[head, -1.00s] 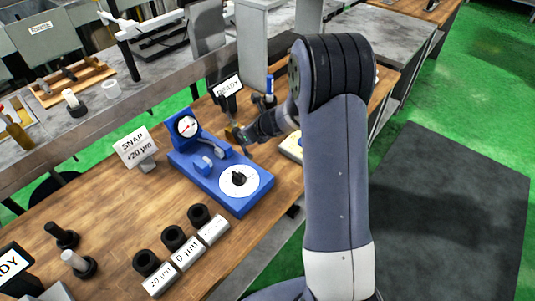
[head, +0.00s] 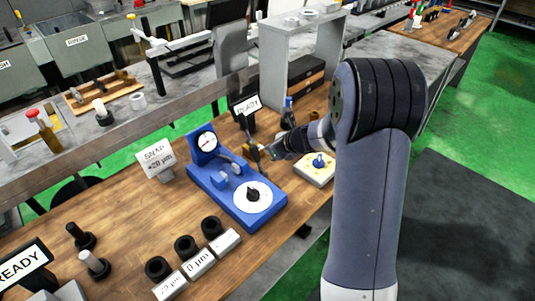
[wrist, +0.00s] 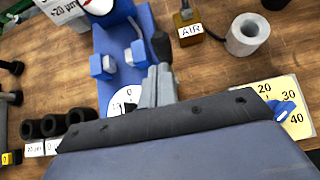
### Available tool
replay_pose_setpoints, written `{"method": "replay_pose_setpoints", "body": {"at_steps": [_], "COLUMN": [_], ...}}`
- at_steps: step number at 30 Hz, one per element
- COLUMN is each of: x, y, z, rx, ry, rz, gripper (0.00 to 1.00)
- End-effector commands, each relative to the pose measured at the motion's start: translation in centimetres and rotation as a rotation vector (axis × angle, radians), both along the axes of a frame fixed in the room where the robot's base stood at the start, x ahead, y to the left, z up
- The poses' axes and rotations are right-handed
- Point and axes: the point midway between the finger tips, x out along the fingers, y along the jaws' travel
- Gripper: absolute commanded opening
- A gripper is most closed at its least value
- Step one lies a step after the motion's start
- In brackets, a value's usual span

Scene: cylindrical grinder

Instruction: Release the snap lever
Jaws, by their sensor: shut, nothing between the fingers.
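The blue snap gauge (head: 222,190) stands on the wooden bench, with a round dial (head: 207,142) at its back and a white disc (head: 262,200) at its front. A black part sits on the disc. A pale lever (wrist: 138,32) runs along the gauge body, and a black knob (wrist: 161,46) shows beside its right edge in the wrist view; I cannot tell whether the two are joined. My gripper (wrist: 160,70) is shut and empty, its fingertips just below the knob in the wrist view. Whether they touch it is unclear. In the head view, my gripper (head: 268,153) is right of the gauge.
A brass AIR block (wrist: 188,24) and a grey ring (wrist: 246,35) lie behind my gripper. A yellow numbered plate (wrist: 268,95) is to the right. A "SNAP +20 µm" sign (head: 159,160) stands left of the gauge. Black rings and labelled blocks (head: 198,262) are in front.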

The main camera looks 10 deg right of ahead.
Motion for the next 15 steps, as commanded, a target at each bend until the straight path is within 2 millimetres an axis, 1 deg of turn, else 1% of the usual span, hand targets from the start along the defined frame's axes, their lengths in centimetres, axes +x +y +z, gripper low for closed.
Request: {"method": "replay_pose_setpoints", "body": {"at_steps": [1,6,10,15], "x": [-0.3,-1.3,-1.8,-2.1], "y": [-0.3,-1.0,-1.3,-1.5], "z": [1.4,4.4,5.9,6.8], "rx": [-0.002,-0.002,-0.001,-0.001], "ry": [-0.004,0.0,0.002,0.004], "rz": [0.0,-0.001,-0.001,-0.001], "gripper": [0.0,0.0,0.0,0.0]}}
